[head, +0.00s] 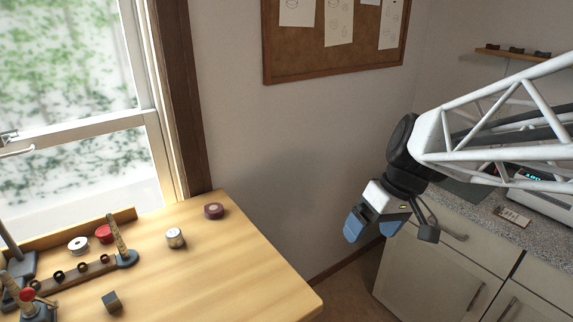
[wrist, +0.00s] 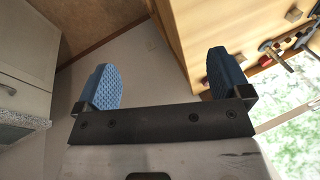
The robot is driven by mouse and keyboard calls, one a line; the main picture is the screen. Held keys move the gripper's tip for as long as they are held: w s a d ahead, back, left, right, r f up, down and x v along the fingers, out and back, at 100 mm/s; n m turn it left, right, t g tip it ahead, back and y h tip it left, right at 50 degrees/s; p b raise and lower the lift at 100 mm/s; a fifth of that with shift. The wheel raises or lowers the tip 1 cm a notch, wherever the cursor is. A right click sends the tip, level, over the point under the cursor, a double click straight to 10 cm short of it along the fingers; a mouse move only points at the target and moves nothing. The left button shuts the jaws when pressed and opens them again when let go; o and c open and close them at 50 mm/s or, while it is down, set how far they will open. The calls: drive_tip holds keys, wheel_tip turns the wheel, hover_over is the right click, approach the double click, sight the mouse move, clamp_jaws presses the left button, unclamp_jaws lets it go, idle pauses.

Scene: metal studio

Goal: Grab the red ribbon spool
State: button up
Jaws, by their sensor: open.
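A bright red round spool (head: 104,233) lies on the wooden table at the left of the head view, beside a white-and-grey spool. A darker maroon roll (head: 213,211) lies near the table's back edge; I cannot tell for sure which of the two is the red ribbon spool. My gripper (head: 374,228) is open and empty, with blue finger pads, in the air to the right of the table and well apart from both. In the wrist view my gripper (wrist: 165,82) shows nothing between its fingers.
A grey counter with cabinets (head: 440,255) is at right. The table's right part is clear.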

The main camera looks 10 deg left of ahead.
drive_tip(key=w+a+f+n+g+y, duration=0.25)
drive_tip(key=w+a+n, duration=0.25)
drive_tip(key=w+a, duration=0.45)
drive_tip(key=n+g+y, duration=0.6)
drive_tip(key=n+y, duration=0.1)
drive_tip(key=n, duration=0.6)
approach(218, 206)
drive_tip(key=x, duration=0.3)
drive_tip(key=shift+s+d+r+t, duration=0.1)
drive_tip(key=shift+s+r+t, duration=0.1)
drive_tip(key=shift+r+t, duration=0.05)
drive_tip(key=shift+x, duration=1.2)
drive_tip(key=shift+s+f, duration=0.1)
drive_tip(key=shift+x, duration=2.55)
